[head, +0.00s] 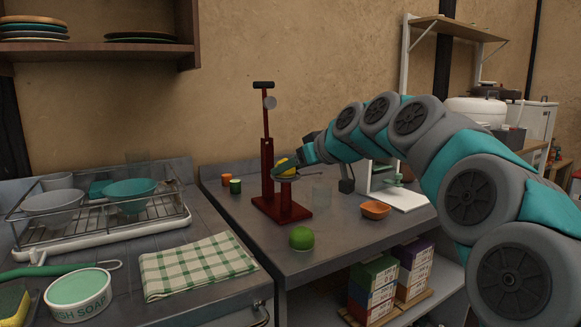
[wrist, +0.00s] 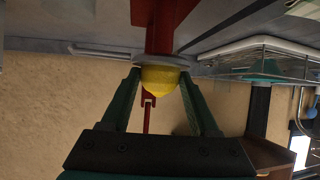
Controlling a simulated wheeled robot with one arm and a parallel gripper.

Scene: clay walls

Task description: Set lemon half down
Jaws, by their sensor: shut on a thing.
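The yellow lemon half (head: 284,163) is at the cup of a red juicer press (head: 267,160) on the dark counter. My gripper (head: 296,166) reaches in from the right and is shut on the lemon half. In the wrist view, which is upside down, the lemon half (wrist: 160,80) lies between the two green fingers of my gripper (wrist: 160,78), its flat side against or very near the grey ring of the press (wrist: 160,60). I cannot tell whether it fully rests there.
Small orange and green cups (head: 235,186) are on the left. A dish rack (head: 100,220) and checked towel (head: 197,265) fill the left counter.

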